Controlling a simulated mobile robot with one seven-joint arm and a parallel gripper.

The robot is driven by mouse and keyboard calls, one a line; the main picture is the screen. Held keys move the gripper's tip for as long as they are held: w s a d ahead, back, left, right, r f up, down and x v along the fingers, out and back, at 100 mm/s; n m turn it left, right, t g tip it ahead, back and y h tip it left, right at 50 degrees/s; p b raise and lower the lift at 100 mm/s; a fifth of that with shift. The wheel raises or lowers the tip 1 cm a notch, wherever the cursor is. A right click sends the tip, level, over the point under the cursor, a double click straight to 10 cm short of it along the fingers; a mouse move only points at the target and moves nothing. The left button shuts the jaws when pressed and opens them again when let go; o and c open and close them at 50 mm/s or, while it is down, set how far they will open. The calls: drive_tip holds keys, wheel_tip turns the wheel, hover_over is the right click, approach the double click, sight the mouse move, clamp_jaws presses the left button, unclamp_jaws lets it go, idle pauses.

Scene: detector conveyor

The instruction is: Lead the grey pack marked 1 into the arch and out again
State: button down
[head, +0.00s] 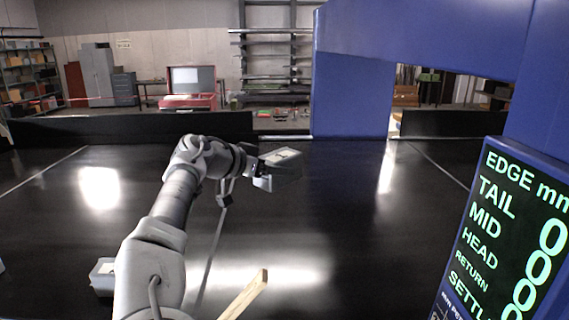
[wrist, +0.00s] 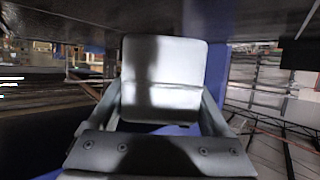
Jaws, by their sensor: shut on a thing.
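A grey pack (head: 283,172) with a pale label on top is held in my gripper (head: 262,170), above the black belt and left of the blue arch (head: 352,95). In the wrist view the pack (wrist: 163,75) sits between the two fingers of my gripper (wrist: 163,100), which is shut on it. I cannot read a number on it. The arch opening lies to the right of the pack, and the pack is outside it. A second grey pack (head: 103,277) is at the lower left, partly hidden by my arm; its mark is not readable.
A display (head: 515,235) at the right reads EDGE mm with zeros beside TAIL, MID and HEAD. A wooden stick (head: 246,296) juts up at the bottom. Low black side walls (head: 130,128) edge the far side of the belt (head: 60,220). The belt is mostly clear.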

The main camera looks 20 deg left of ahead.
drive_tip(key=shift+w+d, duration=0.1)
drive_tip(key=shift+w, duration=0.1)
drive_tip(key=w+d, duration=0.5)
drive_tip(key=d, duration=0.7)
drive_tip(key=w+d+b, duration=0.1)
drive_tip(key=w+d, duration=0.4)
drive_tip(key=d, duration=0.7)
drive_tip(key=w+d, duration=0.5)
drive_tip(key=d, duration=0.8)
drive_tip(key=s+a, duration=0.5)
drive_tip(key=a, duration=0.7)
drive_tip(key=s+a, duration=0.4)
drive_tip(key=a, duration=0.8)
drive_tip(key=s+a+p, duration=0.1)
drive_tip(key=s+a, duration=0.4)
drive_tip(key=a, duration=0.7)
drive_tip(key=shift+s, duration=0.3)
drive_tip(key=shift+s+a, duration=0.25)
drive_tip(key=shift+a, duration=0.3)
drive_tip(key=shift+s, duration=0.1)
